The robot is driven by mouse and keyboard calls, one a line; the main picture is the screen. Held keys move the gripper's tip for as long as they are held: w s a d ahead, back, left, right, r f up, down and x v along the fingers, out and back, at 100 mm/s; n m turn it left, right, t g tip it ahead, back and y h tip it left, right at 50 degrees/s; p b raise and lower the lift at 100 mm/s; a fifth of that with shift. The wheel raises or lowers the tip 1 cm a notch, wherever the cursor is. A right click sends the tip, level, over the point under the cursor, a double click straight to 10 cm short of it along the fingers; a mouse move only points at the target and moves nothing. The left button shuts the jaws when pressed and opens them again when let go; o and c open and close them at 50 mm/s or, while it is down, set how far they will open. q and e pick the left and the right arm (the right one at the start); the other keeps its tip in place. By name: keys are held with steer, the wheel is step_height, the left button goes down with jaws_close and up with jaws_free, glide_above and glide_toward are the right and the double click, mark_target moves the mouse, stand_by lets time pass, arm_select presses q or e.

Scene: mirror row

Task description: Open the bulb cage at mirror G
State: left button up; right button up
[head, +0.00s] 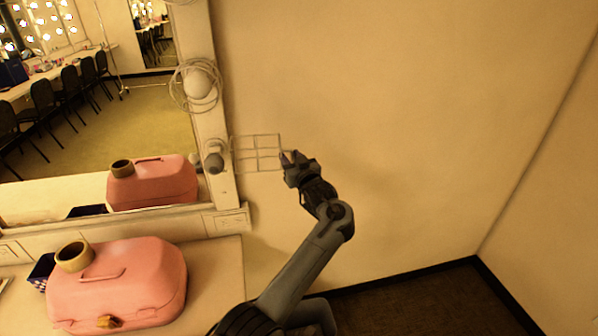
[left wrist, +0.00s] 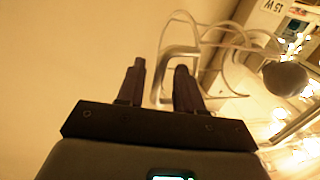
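A wire bulb cage (head: 257,153) stands out to the right of the mirror frame (head: 221,120), beside a dull, unlit bulb (head: 214,163). It looks swung away from this bulb. My left gripper (head: 287,158) is at the cage's outer right edge. In the left wrist view, my left gripper's fingers (left wrist: 160,85) stand apart, with the cage's thick wire loop (left wrist: 179,52) passing between and behind them. Whether they touch the wire is unclear. The grey bulb (left wrist: 285,78) shows at right in that view. My right gripper is not in view. No letter G is readable.
A second bulb above sits inside a round wire cage (head: 184,100). A pink case (head: 150,285) with a tan ring (head: 74,256) on it stands on the counter (head: 222,275), lower left. The wall (head: 430,120) right of my gripper is bare.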

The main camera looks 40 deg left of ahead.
arm_select(q)
steer(key=b+v, duration=0.1)
steer(key=v, duration=0.7)
steer(key=shift+s, duration=0.2)
